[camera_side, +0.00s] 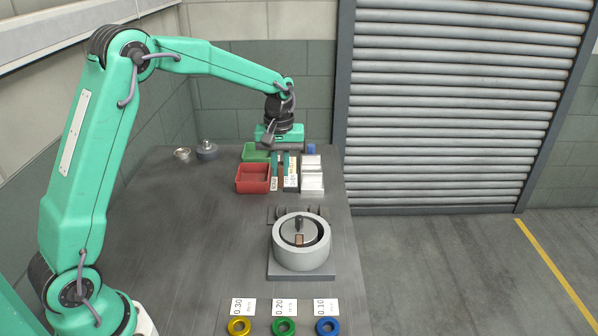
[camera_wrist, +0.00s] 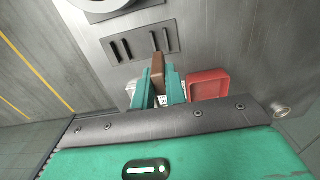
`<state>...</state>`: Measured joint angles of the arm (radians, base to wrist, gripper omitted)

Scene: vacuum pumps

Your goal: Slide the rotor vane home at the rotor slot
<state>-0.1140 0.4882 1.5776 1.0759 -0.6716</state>
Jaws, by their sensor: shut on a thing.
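My gripper (camera_wrist: 159,80) is shut on a brown rotor vane (camera_wrist: 159,65), which stands out between the two green fingers in the wrist view. In the side view my gripper (camera_side: 282,160) hangs over the back of the bench, behind the pump, and the vane is hard to make out there. The round grey pump housing (camera_side: 285,253) stands on a square base at the bench's right edge. Inside it is a lighter rotor (camera_side: 290,228) with a dark central shaft and a small brown patch on its front side. I cannot tell the slot's exact outline.
A slotted block (camera_wrist: 141,42) lies between my gripper and the housing. A red bin (camera_side: 253,178), a green bin (camera_side: 256,152) and pale blocks (camera_side: 312,175) stand near my gripper. Yellow, green and blue rings (camera_side: 283,326) lie at the front. The bench's left middle is clear.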

